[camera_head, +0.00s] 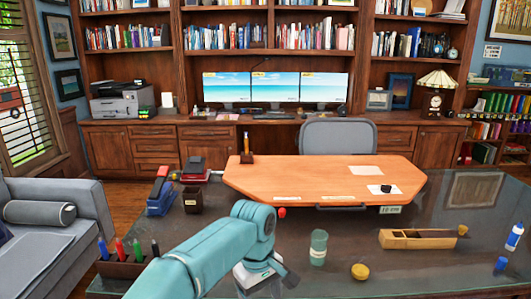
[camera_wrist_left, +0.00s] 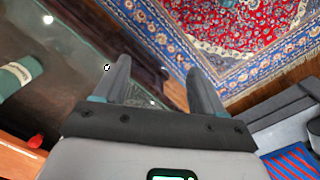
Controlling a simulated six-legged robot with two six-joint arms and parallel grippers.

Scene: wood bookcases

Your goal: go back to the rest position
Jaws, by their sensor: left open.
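My left arm (camera_head: 215,245) comes in from the lower left of the head view, bent at a teal joint over the dark glass-topped table (camera_head: 425,220). Its far end is low in the picture, and the fingers cannot be made out clearly there. In the left wrist view my left gripper (camera_wrist_left: 160,90) is open, its two dark fingers wide apart with nothing between them. Beyond the fingers lie the table's edge and a patterned rug (camera_wrist_left: 230,35). My right gripper is in neither view.
A green jar (camera_head: 318,247), a yellow lid (camera_head: 360,271) and a wooden plane-like block (camera_head: 415,239) are right of the arm. A pen holder (camera_head: 120,270), a dark cup (camera_head: 192,199) and a blue stapler-like object (camera_head: 160,190) are left. A grey sofa (camera_head: 75,225) stands far left.

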